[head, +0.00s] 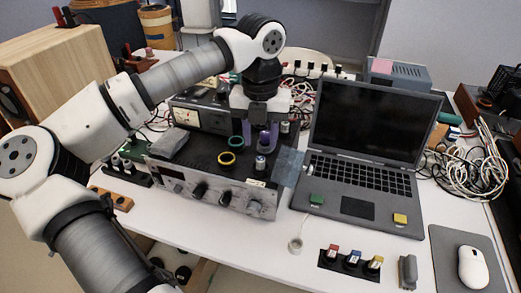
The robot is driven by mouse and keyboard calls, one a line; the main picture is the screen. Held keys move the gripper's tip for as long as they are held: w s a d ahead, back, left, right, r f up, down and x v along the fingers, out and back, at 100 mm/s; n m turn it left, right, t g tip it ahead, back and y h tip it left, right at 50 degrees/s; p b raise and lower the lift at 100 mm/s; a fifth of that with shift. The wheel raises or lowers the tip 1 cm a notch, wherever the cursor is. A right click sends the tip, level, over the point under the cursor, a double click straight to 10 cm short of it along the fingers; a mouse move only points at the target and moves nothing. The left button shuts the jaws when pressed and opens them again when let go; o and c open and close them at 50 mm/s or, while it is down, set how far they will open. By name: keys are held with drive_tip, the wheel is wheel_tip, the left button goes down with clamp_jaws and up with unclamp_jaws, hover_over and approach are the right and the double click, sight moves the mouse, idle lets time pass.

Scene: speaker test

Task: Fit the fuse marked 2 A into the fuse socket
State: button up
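My gripper (257,136) points down over the black top of the silver-fronted device in the head view. Its purple finger parts show near the device top, but whether they are spread or closed on something is unclear. Three small pieces with red (332,251), blue (353,257) and yellow (375,262) tops stand in a black holder on the front of the table; they may be fuses. No marking is legible, so I cannot tell which is 2 A. I cannot identify the fuse socket with certainty.
The silver-fronted device (215,196) carries a yellow ring (226,159), a green ring (236,142) and a small grey cylinder (260,163). An open laptop (366,130) stands to the right, with a mouse (472,267) beyond.

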sight(261, 159)
wheel_tip(261, 159, up, 7)
idle(0.3)
